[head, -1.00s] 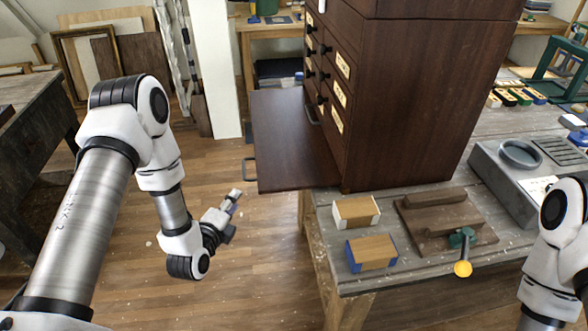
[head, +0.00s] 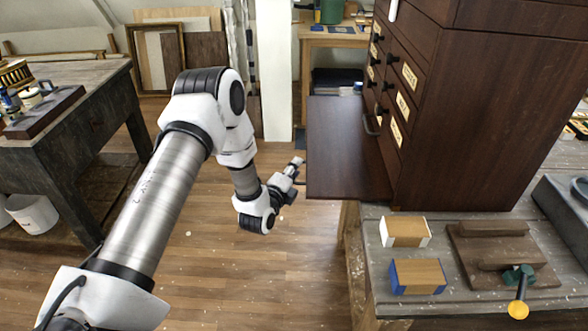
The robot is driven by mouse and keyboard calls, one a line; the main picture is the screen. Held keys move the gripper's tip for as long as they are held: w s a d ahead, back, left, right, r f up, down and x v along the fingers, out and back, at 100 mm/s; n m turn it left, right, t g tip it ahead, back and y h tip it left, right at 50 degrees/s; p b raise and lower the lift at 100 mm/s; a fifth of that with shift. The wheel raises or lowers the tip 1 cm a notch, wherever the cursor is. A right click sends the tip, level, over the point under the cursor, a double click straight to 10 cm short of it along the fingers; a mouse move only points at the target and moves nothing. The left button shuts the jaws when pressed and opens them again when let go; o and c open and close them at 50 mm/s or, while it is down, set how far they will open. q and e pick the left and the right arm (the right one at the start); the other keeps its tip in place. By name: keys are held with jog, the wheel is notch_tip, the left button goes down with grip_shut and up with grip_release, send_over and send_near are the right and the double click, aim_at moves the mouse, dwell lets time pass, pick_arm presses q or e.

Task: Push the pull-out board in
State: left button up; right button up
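The pull-out board (head: 345,150) is a dark brown flat panel. It sticks out to the left from the dark wooden cabinet (head: 470,110), over the floor. A small metal handle on its outer left edge is mostly hidden by my gripper. My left gripper (head: 296,164) is at that outer edge, close to the handle, with its fingers pointing up and to the right. I cannot tell whether it touches the board, or whether its fingers are open or shut. My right gripper is out of view.
A cream-sided wood block (head: 405,232), a blue-sided block (head: 418,276) and a brown wooden fixture (head: 497,250) sit on the workbench (head: 440,307) below the cabinet. A dark table (head: 70,125) stands at left. The wooden floor (head: 270,270) between is clear.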

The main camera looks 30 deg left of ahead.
aim_at(358, 170)
pick_arm(q)
grip_shut()
jog(key=shift+d, duration=0.1)
jog(key=w+d+b, duration=0.1)
jog(key=w+d, duration=0.1)
jog(key=d, duration=0.2)
jog(key=w+d+b, duration=0.2)
jog(key=w+d, duration=0.1)
jog(key=d, duration=0.2)
jog(key=w+d+b, duration=0.2)
jog(key=w+d, duration=0.1)
jog(key=d, duration=0.2)
jog(key=shift+w+f, duration=0.1)
jog(key=shift+w, duration=0.15)
jog(key=shift+w+d, duration=0.4)
jog(key=shift+d, duration=0.15)
grip_release()
